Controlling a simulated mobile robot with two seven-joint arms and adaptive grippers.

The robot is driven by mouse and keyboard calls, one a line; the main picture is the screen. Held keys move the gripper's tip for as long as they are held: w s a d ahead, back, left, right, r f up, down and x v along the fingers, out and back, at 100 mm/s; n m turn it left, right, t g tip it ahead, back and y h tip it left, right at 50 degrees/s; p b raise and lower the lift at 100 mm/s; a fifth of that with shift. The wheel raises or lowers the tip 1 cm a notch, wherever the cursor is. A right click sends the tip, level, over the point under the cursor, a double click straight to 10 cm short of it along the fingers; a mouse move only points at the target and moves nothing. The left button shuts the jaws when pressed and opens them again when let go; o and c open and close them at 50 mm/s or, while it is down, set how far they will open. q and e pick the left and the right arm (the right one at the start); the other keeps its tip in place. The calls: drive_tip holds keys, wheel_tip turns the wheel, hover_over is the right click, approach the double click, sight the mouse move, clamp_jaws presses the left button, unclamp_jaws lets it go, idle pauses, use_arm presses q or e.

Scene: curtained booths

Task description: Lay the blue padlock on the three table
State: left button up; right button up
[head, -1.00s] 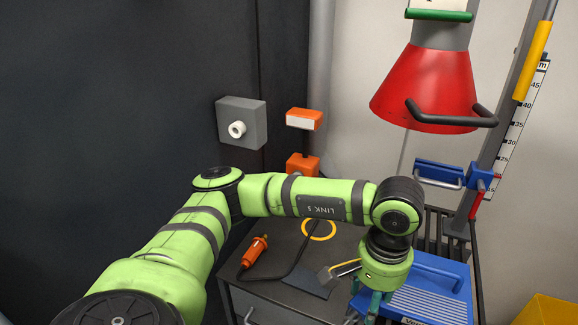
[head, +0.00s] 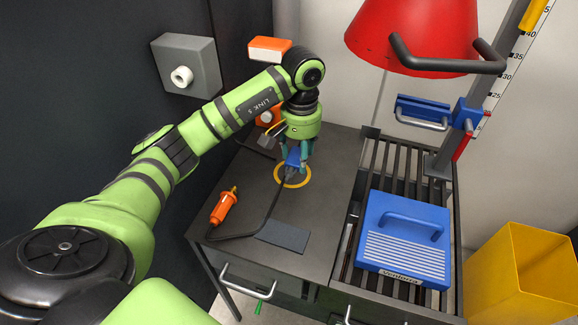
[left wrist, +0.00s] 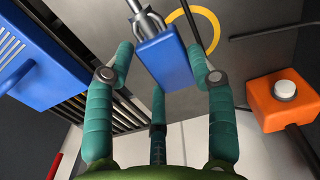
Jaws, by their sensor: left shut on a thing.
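The blue padlock (head: 292,157) is held in my left gripper (head: 298,161), low over the dark table top (head: 325,185), at the far part of a yellow ring (head: 280,180). I cannot tell whether the padlock touches the table. In the left wrist view the padlock's blue body (left wrist: 165,62) sits between the teal fingers of the left gripper (left wrist: 162,68), with its grey shackle (left wrist: 147,22) pointing away from the palm. The yellow ring (left wrist: 215,25) shows just beside it. No number three is visible on the table. My right gripper is not in view.
An orange-handled tool (head: 224,206) with a dark cord and a flat dark mat (head: 283,237) lie on the table. A slatted section with a blue handled case (head: 403,250) adjoins on the right. A red hood (head: 415,35) hangs above. An orange button box (left wrist: 285,100) is near the gripper.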

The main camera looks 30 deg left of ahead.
use_arm(q)
drive_tip(key=p, duration=0.2)
hover_over(298, 190)
wheel_tip(298, 190, down, 5)
drive_tip(key=shift+s+d+r, duration=0.1)
drive_tip(key=shift+s+d, duration=0.05)
drive_tip(key=shift+f, duration=0.45)
wheel_tip(298, 190, down, 4)
drive_tip(key=shift+r+p, duration=0.15)
drive_tip(key=shift+p, duration=0.4)
drive_tip(key=shift+f, duration=0.25)
drive_tip(key=o, duration=1)
drive_tip(key=shift+b, duration=0.35)
drive_tip(key=o, duration=0.4)
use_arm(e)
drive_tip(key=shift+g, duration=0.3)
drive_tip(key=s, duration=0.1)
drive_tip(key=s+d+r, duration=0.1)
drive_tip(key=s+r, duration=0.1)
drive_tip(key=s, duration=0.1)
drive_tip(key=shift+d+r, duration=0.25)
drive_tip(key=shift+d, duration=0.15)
